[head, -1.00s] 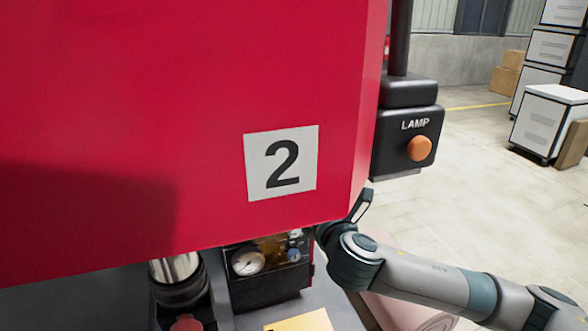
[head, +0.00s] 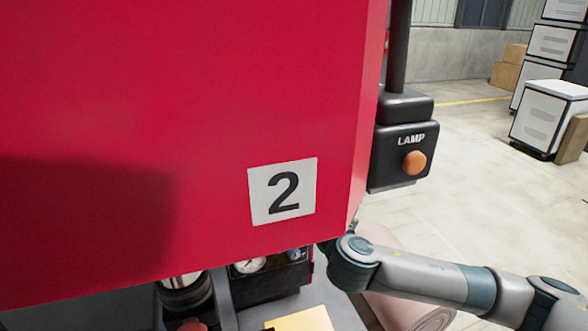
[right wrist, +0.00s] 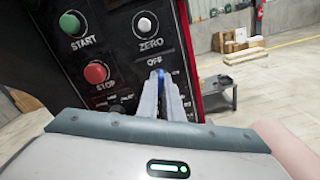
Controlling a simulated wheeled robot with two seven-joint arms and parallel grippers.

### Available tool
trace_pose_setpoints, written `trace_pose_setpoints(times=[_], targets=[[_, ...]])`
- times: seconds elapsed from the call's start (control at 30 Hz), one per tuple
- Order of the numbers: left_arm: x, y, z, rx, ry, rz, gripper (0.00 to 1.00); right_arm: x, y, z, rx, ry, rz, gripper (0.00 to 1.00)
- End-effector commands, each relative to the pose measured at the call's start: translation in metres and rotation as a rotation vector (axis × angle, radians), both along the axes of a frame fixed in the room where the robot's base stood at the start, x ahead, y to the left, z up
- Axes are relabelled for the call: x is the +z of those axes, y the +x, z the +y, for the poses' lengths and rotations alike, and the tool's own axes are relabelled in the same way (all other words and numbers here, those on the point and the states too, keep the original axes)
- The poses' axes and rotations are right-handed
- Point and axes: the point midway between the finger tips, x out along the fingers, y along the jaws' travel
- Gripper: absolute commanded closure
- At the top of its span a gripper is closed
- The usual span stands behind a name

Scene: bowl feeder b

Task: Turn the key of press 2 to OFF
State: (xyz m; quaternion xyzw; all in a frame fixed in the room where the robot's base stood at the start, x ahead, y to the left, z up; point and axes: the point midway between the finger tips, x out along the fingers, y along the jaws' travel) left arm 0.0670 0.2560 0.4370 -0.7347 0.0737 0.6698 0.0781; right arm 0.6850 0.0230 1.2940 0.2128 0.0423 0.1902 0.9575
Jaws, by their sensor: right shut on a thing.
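Press 2 is a large red machine (head: 180,120) with a white "2" label (head: 282,193) in the head view. In the right wrist view its black control panel (right wrist: 125,50) carries a printed OFF mark (right wrist: 154,62). My right gripper (right wrist: 160,80) is just below that mark, its jaws shut on a small blue thing at the fingertips, which appears to be the key. The fingers hide most of it, so its angle cannot be read. In the head view the red body hides the right gripper. My left gripper is in neither view.
Near the key are the green START button (right wrist: 70,23), red STOP button (right wrist: 96,73) and white ZERO knob (right wrist: 145,24). A LAMP box (head: 390,165) with an orange button hangs at the press's right side. A gauge (head: 250,265) sits beneath the red body.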

Motion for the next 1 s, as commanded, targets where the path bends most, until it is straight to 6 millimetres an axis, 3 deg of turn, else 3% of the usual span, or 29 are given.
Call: trace_pose_setpoints(times=[0.4, 1.0], targets=[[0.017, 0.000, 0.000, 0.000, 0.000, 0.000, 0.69, 0.000, 0.000, 0.000, 0.000, -0.153, -0.061, 1.00], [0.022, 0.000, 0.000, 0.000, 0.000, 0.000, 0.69, 0.001, 0.000, 0.000, -0.001, -0.203, -0.084, 1.00]])
